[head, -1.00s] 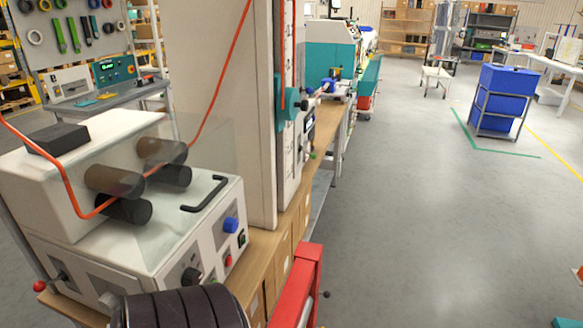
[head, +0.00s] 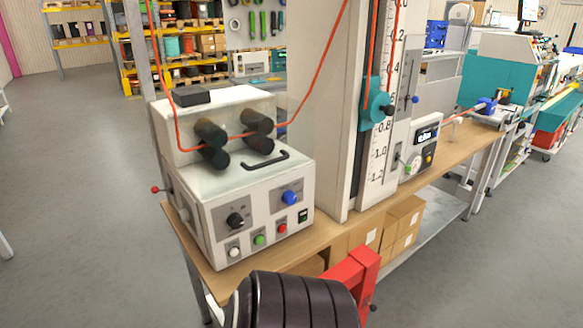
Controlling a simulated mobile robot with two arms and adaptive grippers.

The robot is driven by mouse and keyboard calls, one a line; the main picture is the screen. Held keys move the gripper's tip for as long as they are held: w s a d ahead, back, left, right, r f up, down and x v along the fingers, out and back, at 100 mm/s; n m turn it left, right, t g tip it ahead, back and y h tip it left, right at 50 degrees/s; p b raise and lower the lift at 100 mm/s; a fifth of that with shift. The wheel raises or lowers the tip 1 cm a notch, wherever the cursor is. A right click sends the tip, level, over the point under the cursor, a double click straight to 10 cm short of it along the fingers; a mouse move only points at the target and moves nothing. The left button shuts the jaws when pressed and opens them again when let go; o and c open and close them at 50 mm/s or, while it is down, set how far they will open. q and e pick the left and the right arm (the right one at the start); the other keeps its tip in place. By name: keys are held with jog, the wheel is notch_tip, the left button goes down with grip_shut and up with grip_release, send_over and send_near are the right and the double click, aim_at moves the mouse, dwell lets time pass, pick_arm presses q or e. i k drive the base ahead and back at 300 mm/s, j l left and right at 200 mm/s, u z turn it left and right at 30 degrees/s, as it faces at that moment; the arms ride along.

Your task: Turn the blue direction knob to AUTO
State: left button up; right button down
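The blue direction knob (head: 290,197) sits on a grey plate at the upper right of the front panel of a white machine (head: 256,225). Its markings are too small to read, so I cannot tell its setting. On the same panel are a black knob (head: 235,220) at the left, and white, green and red buttons (head: 260,239) in a row below, with a small dark switch (head: 303,215) at the right. Neither of my grippers is in the head view.
The machine stands on a wooden bench (head: 330,232). A tall white column with a scale (head: 378,150) is to its right. An orange cable (head: 316,75) runs through black rollers (head: 211,133). A dark reel on a red stand (head: 352,270) is in front. Grey floor is free at left.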

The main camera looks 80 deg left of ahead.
aim_at(289, 198)
jog(key=i+j+u, duration=0.1)
jog(key=i+u, duration=0.2)
jog(key=u, duration=0.15)
jog(key=i+u, duration=0.3)
jog(key=u, duration=0.15)
jog(key=i+l+u, duration=0.1)
jog(key=i+u, duration=0.3)
jog(key=i+l+u, duration=0.15)
jog(key=u, duration=0.3)
